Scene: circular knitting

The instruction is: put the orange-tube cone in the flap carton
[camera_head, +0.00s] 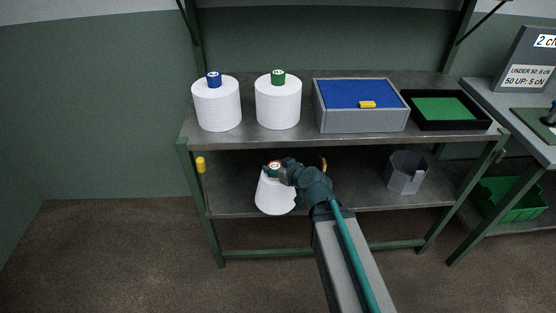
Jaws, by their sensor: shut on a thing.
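The orange-tube cone (273,197) is a white yarn cone with an orange tube top, in front of the bench's lower shelf. My gripper and wrist hide part of the cone's top and right side. I cannot tell whether the cone's base is clear of the lower shelf.
A blue-tube cone (216,106) and a green-tube cone (278,104) stand on the upper shelf (310,142). A black tray with a green mat (404,94) is at its right. A grey open bin (405,174) stands on the lower shelf. A green crate (512,199) is under the right table.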

